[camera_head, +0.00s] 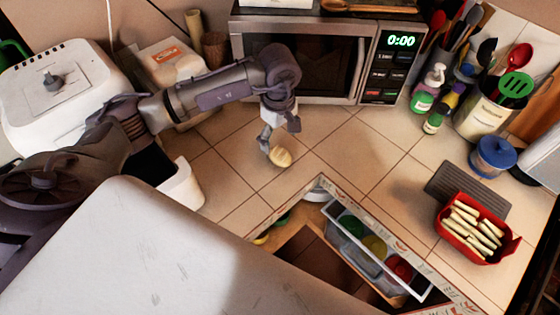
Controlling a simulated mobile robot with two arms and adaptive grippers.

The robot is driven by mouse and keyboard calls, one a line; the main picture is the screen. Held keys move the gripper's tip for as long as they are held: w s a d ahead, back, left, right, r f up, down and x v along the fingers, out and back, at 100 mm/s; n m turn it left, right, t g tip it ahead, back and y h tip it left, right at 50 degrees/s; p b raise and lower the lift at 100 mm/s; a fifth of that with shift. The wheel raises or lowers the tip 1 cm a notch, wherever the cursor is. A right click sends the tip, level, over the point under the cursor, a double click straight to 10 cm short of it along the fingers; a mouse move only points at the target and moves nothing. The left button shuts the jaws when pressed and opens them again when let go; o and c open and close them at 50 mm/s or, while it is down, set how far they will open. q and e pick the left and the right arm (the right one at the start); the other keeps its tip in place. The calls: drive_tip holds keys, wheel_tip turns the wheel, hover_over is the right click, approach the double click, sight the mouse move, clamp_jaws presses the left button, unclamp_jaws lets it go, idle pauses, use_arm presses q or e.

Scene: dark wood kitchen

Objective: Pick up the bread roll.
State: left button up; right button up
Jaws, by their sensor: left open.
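A small pale yellow bread roll (281,157) lies on the tiled counter in front of the microwave. My left gripper (269,148) points down right beside it, at its left and upper edge. The gripper is open, and part of its fingers seems to overlap the roll's edge. I cannot tell whether a finger touches the roll. My right gripper is not in view.
A microwave (300,62) stands behind the gripper. A red container of pale sticks (481,250), a blue-lidded jar (492,157) and utensil pot (485,117) are at the right. An open drawer (350,262) is below the counter. The tiles right of the roll are clear.

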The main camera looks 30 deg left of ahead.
sight(280, 153)
use_arm(q)
drive_tip(key=f, duration=0.1)
drive_tip(key=w+f, duration=0.1)
drive_tip(key=shift+a+f, duration=0.2)
drive_tip(key=shift+f, duration=0.1)
drive_tip(key=f, duration=0.1)
drive_tip(key=s+f+b, duration=0.1)
drive_tip(key=d+f, duration=0.1)
drive_tip(key=shift+s+f, duration=0.2)
drive_tip(key=shift+s, duration=0.05)
drive_tip(key=shift+f+b, duration=0.35)
drive_tip(key=shift+w+a+f, duration=0.1)
drive_tip(key=shift+w+f, duration=0.05)
drive_tip(key=shift+w, duration=0.05)
drive_tip(key=shift+s, duration=0.1)
drive_tip(key=c, duration=1.2)
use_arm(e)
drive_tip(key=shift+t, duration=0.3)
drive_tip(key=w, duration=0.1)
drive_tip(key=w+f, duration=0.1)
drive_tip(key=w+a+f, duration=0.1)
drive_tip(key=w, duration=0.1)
